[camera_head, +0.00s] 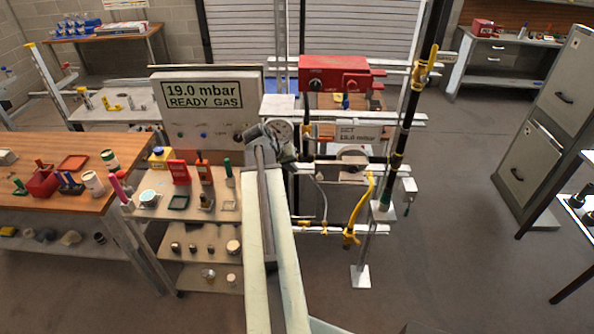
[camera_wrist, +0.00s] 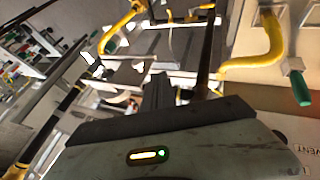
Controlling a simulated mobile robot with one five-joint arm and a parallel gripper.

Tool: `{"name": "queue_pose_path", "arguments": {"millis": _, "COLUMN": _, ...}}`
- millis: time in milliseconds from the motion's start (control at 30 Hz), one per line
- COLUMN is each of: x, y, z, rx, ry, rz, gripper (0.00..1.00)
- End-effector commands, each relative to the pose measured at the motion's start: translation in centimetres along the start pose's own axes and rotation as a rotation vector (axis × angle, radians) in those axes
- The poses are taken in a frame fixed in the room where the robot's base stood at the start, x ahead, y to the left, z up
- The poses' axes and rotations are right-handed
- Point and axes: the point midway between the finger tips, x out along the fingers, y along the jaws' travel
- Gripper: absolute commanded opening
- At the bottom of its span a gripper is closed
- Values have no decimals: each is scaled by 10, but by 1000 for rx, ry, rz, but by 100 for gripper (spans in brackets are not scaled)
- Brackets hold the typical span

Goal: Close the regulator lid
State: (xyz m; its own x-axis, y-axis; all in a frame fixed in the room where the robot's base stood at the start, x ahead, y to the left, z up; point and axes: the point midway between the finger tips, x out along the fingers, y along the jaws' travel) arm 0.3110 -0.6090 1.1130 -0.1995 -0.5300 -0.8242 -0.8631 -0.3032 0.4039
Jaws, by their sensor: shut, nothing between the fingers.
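A grey rounded fitting that looks like the regulator (camera_head: 352,157) sits on the pipe in the head view, below a sign reading about 19.0 mbar. I cannot make out its lid or how far it stands open. In the wrist view my gripper (camera_wrist: 157,88) is shut and empty, in front of metal rails. I cannot tell whether it touches anything.
A yellow hose (camera_head: 360,208) hangs right of the arm, and a black upright pipe with a yellow valve handle (camera_head: 427,68) stands further right. A display panel (camera_head: 207,95) reads 19.0 mbar READY GAS. A red box (camera_head: 335,73) is behind. Open floor lies at the right.

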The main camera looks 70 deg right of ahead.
Motion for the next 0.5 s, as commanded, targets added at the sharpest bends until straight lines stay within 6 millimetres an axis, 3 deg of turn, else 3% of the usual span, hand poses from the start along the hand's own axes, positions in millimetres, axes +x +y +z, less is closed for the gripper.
{"name": "queue_pose_path", "arguments": {"millis": 33, "x": 21, "y": -4, "z": 3, "rx": 2, "ry": -1, "rz": 0, "gripper": 0}}
{"name": "queue_pose_path", "arguments": {"millis": 300, "x": 80, "y": -5, "z": 3, "rx": 0, "ry": -1, "rz": -1, "gripper": 0}}
{"name": "queue_pose_path", "arguments": {"millis": 500, "x": 90, "y": 24, "z": 2, "rx": 2, "ry": -1, "rz": 0, "gripper": 0}}
